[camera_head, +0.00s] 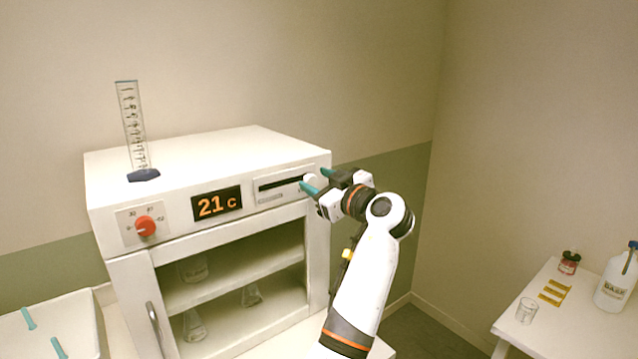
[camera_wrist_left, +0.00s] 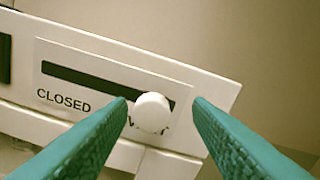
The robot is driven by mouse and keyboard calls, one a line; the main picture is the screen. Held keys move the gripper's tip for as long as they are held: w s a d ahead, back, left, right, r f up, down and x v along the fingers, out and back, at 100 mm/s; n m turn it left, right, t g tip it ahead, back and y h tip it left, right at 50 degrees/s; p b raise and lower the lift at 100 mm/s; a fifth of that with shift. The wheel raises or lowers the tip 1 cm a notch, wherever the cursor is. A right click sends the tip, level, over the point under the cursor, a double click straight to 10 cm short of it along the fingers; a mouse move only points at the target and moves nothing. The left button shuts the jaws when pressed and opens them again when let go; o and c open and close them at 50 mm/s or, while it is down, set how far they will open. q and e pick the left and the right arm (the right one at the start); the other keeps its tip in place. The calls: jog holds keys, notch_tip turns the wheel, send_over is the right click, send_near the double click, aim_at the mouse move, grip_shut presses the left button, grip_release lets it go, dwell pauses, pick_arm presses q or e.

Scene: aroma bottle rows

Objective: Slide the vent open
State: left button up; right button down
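The vent is a slim panel (camera_wrist_left: 110,78) on the front of a white cabinet, with a dark slot (camera_wrist_left: 88,81) and the word CLOSED under its left part. Its round white knob (camera_wrist_left: 152,113) is near the slot's right end; it also shows in the head view (camera_head: 310,180). My left gripper (camera_wrist_left: 160,102) is open, its teal fingers on either side of the knob, with a narrow gap on the left and a wider one on the right. The gripper also shows in the head view (camera_head: 318,180) at the cabinet's upper right. Lettering below the knob is partly hidden. My right gripper is not in view.
The cabinet (camera_head: 205,160) has a red dial (camera_head: 146,226), a 21 C display (camera_head: 217,204) and glassware inside. A graduated cylinder (camera_head: 133,125) stands on top. A white tray (camera_head: 85,318) holds teal sticks. A side table (camera_head: 560,335) carries bottles and a beaker (camera_head: 527,311).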

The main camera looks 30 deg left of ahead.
pick_arm(q)
jog(key=shift+s+d, duration=0.1)
jog(key=shift+s+d+f, duration=0.1)
jog(key=shift+s+d, duration=0.05)
jog(key=shift+d, duration=0.15)
jog(key=b+v, duration=0.4)
jog(key=v, duration=0.7)
jog(key=shift+d, duration=0.1)
